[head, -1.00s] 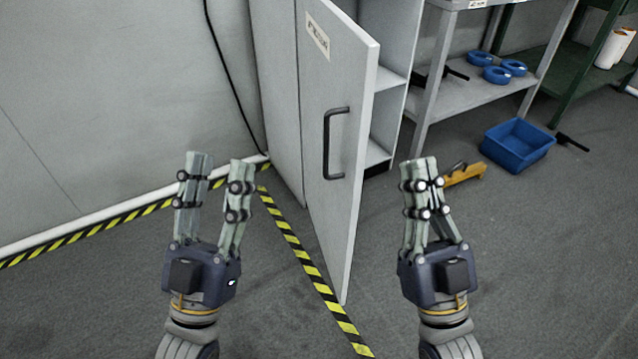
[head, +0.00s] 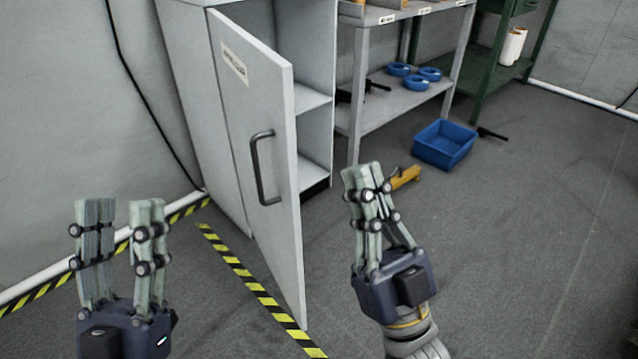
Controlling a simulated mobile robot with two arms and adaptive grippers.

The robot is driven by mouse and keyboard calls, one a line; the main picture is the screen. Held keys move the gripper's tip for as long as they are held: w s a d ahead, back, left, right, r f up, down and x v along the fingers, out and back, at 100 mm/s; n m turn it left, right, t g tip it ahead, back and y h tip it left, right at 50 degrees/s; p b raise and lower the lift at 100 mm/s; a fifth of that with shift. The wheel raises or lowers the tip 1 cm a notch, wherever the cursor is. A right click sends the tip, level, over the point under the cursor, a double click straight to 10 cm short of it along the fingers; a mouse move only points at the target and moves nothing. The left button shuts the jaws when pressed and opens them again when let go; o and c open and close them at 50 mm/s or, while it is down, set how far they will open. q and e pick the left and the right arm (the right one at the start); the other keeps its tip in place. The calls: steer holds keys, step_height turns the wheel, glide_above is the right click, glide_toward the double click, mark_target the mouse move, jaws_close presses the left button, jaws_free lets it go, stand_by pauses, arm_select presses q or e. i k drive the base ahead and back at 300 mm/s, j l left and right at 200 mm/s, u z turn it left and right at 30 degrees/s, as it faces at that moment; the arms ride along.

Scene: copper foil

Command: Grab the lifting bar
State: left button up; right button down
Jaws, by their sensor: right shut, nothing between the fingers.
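I cannot tell for sure which thing is the lifting bar. A yellow-orange piece (head: 405,177) lies on the floor, just behind my right gripper in the picture, partly hidden by its fingers. A dark bar-like piece (head: 491,133) shows at the right of the blue bin, and dark pieces (head: 376,86) stick out on the shelf.
A grey cabinet door (head: 262,200) with a black handle (head: 262,168) stands open between my grippers. A blue bin (head: 444,144) sits on the floor by a grey shelf (head: 400,104) holding blue rings (head: 415,78). A green rack (head: 492,74) stands behind. The floor at right is clear.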

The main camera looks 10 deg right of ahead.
mark_target(413, 173)
steer(key=l+z, duration=0.1)
steer(key=z, duration=0.35)
steer(key=i+l+z, duration=0.25)
steer(key=i, duration=0.2)
steer(key=i+l+z, duration=0.25)
steer(key=i, duration=0.2)
steer(key=i+l+z, duration=0.25)
steer(key=i, duration=0.25)
steer(key=k+j, duration=0.05)
steer(key=j, duration=0.05)
